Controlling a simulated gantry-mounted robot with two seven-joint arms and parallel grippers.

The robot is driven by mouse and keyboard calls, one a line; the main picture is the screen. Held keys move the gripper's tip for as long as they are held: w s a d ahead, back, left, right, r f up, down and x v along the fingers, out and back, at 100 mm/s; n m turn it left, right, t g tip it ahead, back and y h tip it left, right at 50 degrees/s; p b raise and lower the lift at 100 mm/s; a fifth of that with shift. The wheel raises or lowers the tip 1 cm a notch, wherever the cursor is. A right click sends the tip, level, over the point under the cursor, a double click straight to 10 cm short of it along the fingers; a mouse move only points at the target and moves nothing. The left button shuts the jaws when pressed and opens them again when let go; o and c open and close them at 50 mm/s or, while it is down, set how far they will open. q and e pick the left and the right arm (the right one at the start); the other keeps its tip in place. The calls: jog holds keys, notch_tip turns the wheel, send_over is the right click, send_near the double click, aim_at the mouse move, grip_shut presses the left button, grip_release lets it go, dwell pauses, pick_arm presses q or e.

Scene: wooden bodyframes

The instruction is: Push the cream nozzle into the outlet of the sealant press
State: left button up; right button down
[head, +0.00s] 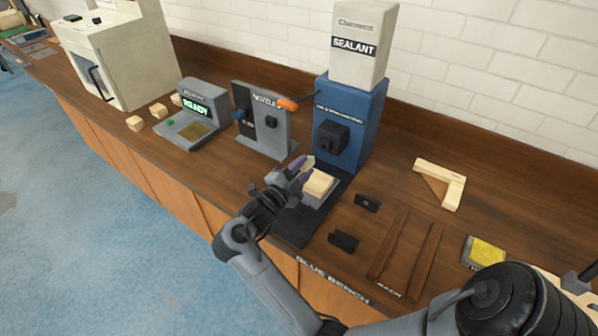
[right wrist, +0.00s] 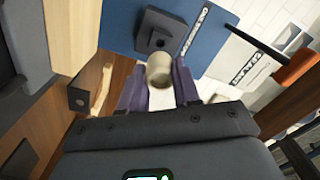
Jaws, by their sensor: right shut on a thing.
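The sealant press is a blue cabinet (head: 365,112) with a cream container labelled SEALANT on top. Its outlet is a square black block (head: 332,136) on the front face; the outlet also shows in the right wrist view (right wrist: 160,32). My right gripper (head: 302,174) is shut on the cream nozzle (head: 308,161), its purple fingers either side of it. In the right wrist view the nozzle (right wrist: 159,70) points towards the outlet, just below the block. It looks apart from the outlet, but the exact gap is unclear. My left gripper is not in view.
A pale wooden block (head: 319,183) sits on a grey stand below the outlet, close beside my right gripper. Small black brackets (head: 343,241) and a wooden corner frame (head: 450,187) lie to the right.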

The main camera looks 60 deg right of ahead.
aim_at(313, 158)
jog(key=shift+d, duration=2.05)
jog(key=shift+s, duration=0.1)
jog(key=shift+d+b, duration=0.3)
jog(key=shift+d, duration=0.3)
dwell(0.5)
jog(key=shift+d, duration=0.8)
